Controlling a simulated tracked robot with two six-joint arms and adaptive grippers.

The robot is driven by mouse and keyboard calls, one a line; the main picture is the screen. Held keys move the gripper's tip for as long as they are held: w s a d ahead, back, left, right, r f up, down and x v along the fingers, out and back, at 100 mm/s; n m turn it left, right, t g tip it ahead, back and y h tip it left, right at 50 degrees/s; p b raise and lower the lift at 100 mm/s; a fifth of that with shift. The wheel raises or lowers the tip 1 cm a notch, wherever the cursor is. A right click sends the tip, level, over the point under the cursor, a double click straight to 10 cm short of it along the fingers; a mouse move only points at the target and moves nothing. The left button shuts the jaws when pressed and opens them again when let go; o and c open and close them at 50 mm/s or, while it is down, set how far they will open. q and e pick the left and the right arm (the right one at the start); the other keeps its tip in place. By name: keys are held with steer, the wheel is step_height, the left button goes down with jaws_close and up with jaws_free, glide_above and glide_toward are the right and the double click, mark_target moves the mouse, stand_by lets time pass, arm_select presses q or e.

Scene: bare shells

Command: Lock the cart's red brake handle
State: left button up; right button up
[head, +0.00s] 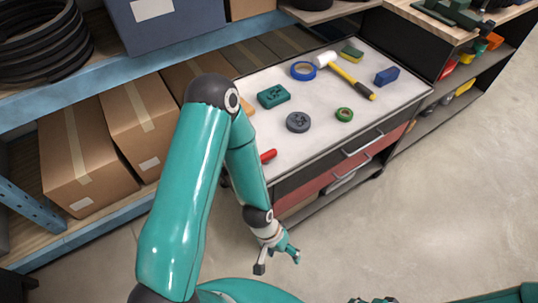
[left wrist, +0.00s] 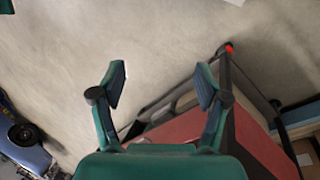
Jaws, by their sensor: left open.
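The tool cart (head: 312,150) has a pale top, dark sides and red drawers. My left gripper (head: 278,261) is open and empty, low over the floor in front of the cart's left end. In the left wrist view the gripper (left wrist: 161,82) has its fingers spread, with floor and the cart's red panel (left wrist: 190,126) beyond. A small red tip (left wrist: 229,48) sits at the end of a dark bar there; I cannot tell whether it is the brake handle. A red piece (head: 268,155) shows at the cart top's left, partly behind my arm. My right gripper (head: 372,300) barely shows at the bottom edge.
A blue shelf rack (head: 60,233) with cardboard boxes (head: 85,155) stands at the left. A hammer (head: 352,80), tape rolls and other small things lie on the cart. A workbench with shelves (head: 480,75) stands at the right. The floor (head: 440,190) in front is clear.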

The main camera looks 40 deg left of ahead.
arm_select(q)
steer(key=o, duration=0.3)
steer(key=w+a+r+n, duration=0.1)
steer(key=w, duration=0.1)
steer(key=w+a+r+n, duration=0.1)
steer(key=w, duration=0.2)
steer(key=w+a+r+n, duration=0.1)
steer(key=w, duration=0.2)
steer(key=shift+a+g+b, duration=0.35)
steer(key=shift+g, duration=0.05)
step_height(320, 180, up, 25)
steer(key=n+y+b, duration=0.2)
steer(key=n+y, duration=0.2)
steer(key=n, duration=0.4)
glide_above(265, 155)
step_height(265, 155, down, 16)
